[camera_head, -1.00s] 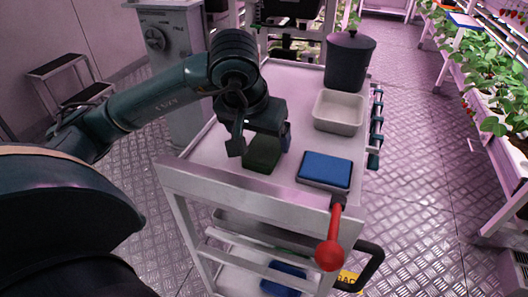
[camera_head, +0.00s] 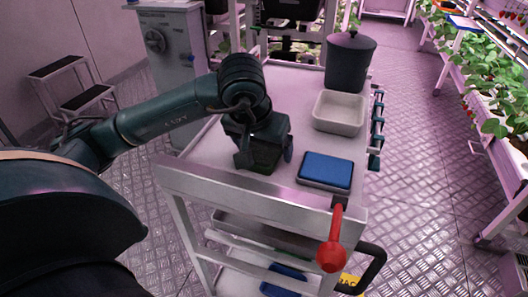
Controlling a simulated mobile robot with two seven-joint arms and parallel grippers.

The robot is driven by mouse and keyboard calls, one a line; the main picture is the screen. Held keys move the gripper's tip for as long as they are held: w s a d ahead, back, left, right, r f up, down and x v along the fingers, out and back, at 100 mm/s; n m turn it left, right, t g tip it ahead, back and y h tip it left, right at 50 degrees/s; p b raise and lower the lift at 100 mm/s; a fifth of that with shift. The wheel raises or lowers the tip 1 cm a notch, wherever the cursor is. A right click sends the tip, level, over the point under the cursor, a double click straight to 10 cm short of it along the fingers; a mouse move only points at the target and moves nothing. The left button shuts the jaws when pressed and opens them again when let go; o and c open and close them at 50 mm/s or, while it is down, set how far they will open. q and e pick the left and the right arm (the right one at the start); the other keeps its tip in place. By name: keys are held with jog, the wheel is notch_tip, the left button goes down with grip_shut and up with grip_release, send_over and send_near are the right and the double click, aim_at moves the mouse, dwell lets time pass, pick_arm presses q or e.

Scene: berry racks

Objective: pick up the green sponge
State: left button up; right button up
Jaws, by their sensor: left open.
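The green sponge (camera_head: 259,160) is a dark green block on the top of the cart (camera_head: 204,148), left of a blue pad. My left gripper (camera_head: 262,160) is directly over it, pointing down, with one finger on each side of the sponge. The fingers are open; whether they touch the sponge I cannot tell. The gripper body hides the sponge's upper part. My right gripper is not in view.
A blue sponge-like pad (camera_head: 326,169) lies close to the right of the gripper. A beige tray (camera_head: 339,113) and a dark lidded bin (camera_head: 350,63) stand behind it. A red-knobbed lever (camera_head: 331,252) is at the cart's front. Plant racks (camera_head: 490,75) are at right.

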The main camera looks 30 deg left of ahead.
aim_at(263, 148)
pick_arm(q)
jog(key=shift+f, duration=0.1)
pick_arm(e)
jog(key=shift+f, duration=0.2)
pick_arm(q)
jog(key=c, duration=1.1)
jog(key=shift+c, duration=0.2)
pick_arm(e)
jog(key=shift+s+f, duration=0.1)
